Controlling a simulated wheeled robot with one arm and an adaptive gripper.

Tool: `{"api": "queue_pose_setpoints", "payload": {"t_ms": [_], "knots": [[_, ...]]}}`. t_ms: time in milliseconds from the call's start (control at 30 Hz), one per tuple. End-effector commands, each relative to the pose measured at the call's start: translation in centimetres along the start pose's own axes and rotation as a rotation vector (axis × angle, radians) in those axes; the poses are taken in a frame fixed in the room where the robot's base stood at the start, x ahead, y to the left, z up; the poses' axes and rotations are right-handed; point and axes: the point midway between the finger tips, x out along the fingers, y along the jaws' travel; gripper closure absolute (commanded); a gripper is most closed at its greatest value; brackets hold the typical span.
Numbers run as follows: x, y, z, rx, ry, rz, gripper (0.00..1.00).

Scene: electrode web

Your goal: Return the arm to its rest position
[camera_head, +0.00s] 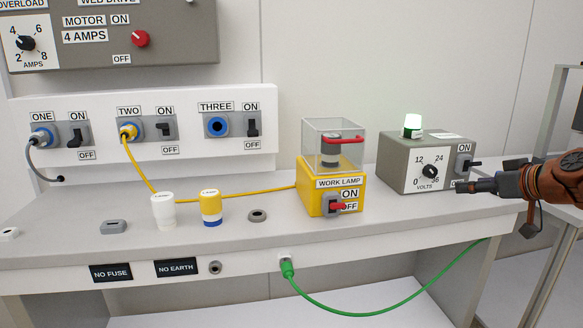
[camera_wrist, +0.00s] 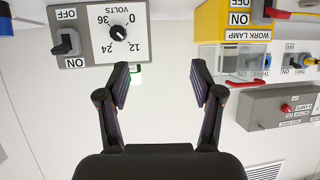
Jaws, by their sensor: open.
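My gripper (camera_head: 465,187) reaches in from the right edge in the head view, in front of the grey volts box (camera_head: 400,172). The orange-brown arm behind it runs off the right side. In the wrist view, my gripper (camera_wrist: 160,85) is open, with its two fingers apart and nothing between them. That view is upside down and shows the volts box (camera_wrist: 88,50) beyond the left finger and the yellow work lamp box (camera_wrist: 236,18) at upper right. I cannot tell whether the fingers touch the volts box. In the head view they cover part of its lower right corner.
A green lamp (camera_head: 412,122) glows on the volts box. The work lamp box (camera_head: 313,190) has a clear cover. A white cap (camera_head: 163,210) and a yellow one (camera_head: 210,207) stand on the bench. A green cable (camera_head: 400,303) hangs in front. A grey frame (camera_head: 553,110) stands at far right.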

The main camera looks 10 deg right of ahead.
Motion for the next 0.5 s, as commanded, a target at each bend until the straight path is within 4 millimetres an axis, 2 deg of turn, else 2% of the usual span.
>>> {"api": "queue_pose_setpoints", "payload": {"t_ms": [167,267,367,400,500], "knots": [[1.4,-5.7,-1.2,-0.034,-0.051,-0.080,0.34],[2.2,-10.4,-1.4,-0.056,-0.102,-0.138,0.34],[3.0,-16.3,-0.8,-0.082,-0.184,-0.207,0.34],[3.2,-18.8,-0.2,-0.090,-0.225,-0.234,0.34],[3.4,-24.5,2.2,-0.109,-0.338,-0.284,0.34]]}}
